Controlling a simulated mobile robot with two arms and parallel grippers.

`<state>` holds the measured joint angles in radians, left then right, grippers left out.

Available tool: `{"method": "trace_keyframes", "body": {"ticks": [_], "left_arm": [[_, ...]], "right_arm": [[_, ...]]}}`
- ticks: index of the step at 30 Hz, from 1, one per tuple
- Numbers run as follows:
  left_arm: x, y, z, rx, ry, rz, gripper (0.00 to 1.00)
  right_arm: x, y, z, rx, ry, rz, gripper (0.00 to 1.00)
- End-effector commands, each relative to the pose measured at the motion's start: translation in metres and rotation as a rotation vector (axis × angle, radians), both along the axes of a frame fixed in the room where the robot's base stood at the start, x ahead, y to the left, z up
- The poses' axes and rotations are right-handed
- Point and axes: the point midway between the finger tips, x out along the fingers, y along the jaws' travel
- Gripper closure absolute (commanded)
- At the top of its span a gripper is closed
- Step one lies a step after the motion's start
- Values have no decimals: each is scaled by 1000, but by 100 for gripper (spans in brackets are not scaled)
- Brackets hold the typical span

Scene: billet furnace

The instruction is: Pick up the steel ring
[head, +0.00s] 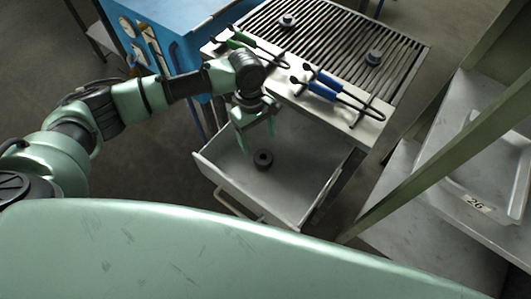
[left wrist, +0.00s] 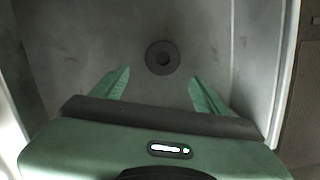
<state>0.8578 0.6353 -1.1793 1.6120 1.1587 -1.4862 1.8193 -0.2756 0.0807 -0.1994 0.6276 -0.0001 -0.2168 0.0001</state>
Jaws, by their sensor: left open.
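The steel ring (head: 263,159) is a small dark ring lying flat on the floor of an open grey drawer (head: 222,186). In the left wrist view the ring (left wrist: 162,58) lies ahead of the fingertips, centred between them, with its hole facing up. My left gripper (head: 254,132) points down over the drawer, open and empty. In the left wrist view its two green fingers (left wrist: 158,80) are spread apart, and the ring is not touched by them. My right gripper is in neither view.
Above the drawer is a slatted grate table (head: 330,40) holding tongs with green handles (head: 243,40) and blue handles (head: 322,87), and small dark pieces. A blue cabinet (head: 185,30) stands at the left. A shelf with a white tray marked 26 (head: 474,203) is at the right.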

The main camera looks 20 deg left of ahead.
Motion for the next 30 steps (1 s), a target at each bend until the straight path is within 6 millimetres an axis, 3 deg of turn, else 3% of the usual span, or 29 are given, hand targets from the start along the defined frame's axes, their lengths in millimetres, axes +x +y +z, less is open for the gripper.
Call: {"method": "trace_keyframes", "body": {"ticks": [3,7,14,18,22,23,30], "left_arm": [[-3,-3,-13,0,1,-2,26],[-7,-9,-28,1,1,-4,26],[-13,-16,-58,0,0,-3,26],[-13,-16,-63,-1,-1,-4,26],[-13,-16,-62,-1,-1,-4,26],[-13,-16,-62,-1,-1,-5,29],[-13,-16,-62,-1,-1,-4,95]], "right_arm": [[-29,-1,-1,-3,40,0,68],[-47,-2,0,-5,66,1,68],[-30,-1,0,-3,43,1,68],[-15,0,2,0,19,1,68],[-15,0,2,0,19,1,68],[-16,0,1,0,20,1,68],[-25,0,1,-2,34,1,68]]}}
